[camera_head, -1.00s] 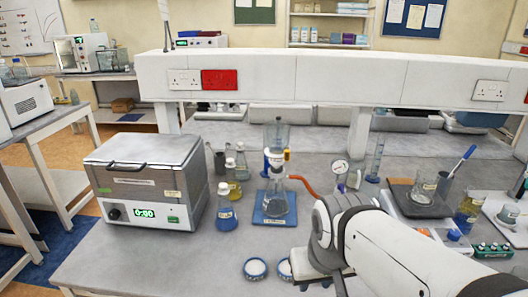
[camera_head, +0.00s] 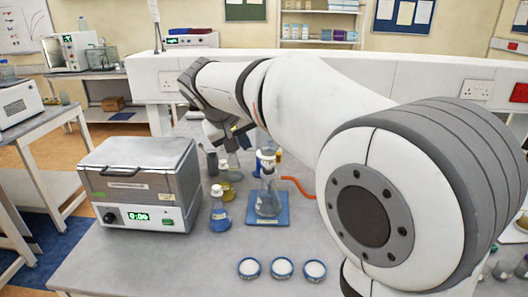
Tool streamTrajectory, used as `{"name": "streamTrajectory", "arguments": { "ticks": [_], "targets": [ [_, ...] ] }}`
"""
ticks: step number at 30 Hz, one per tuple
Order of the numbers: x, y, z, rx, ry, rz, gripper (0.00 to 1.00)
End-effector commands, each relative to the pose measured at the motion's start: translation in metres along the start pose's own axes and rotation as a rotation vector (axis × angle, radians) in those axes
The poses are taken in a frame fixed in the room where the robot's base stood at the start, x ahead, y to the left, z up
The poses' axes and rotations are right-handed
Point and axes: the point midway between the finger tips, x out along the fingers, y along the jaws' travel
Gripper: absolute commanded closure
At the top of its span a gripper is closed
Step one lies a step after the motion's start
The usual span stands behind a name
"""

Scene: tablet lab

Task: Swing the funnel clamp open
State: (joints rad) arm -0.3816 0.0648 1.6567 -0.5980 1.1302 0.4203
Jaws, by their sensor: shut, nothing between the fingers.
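The filter flask (camera_head: 267,200) stands upright on a blue mat (camera_head: 284,219), with an orange hose leaving its right side. Above its neck a white funnel base (camera_head: 267,155) shows, with small blue and yellow parts at its sides that look like the funnel clamp (camera_head: 258,161). The glass funnel's upper part is hidden behind my arm. My gripper (camera_head: 236,132) is shut and empty. In the picture it is up and left of the clamp, apart from it. Its fingertips are small and partly dark against the background.
A grey water bath (camera_head: 140,185) stands left. Bottles of blue (camera_head: 220,216) and yellow liquid (camera_head: 234,172) stand between it and the flask. The bench front left is clear. My arm covers the right side.

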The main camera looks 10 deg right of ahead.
Motion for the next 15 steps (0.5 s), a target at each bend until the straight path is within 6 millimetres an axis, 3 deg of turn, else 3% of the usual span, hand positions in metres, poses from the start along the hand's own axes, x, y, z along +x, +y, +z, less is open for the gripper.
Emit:
{"name": "streamTrajectory", "arguments": {
  "ticks": [11, 15],
  "targets": [
    [-0.0008, -0.0012, -0.0036, 0.0, 0.005, 0.005, 1.0],
    [0.0072, -0.0007, -0.0034, 0.0, 0.002, 0.005, 1.0]
  ]
}}
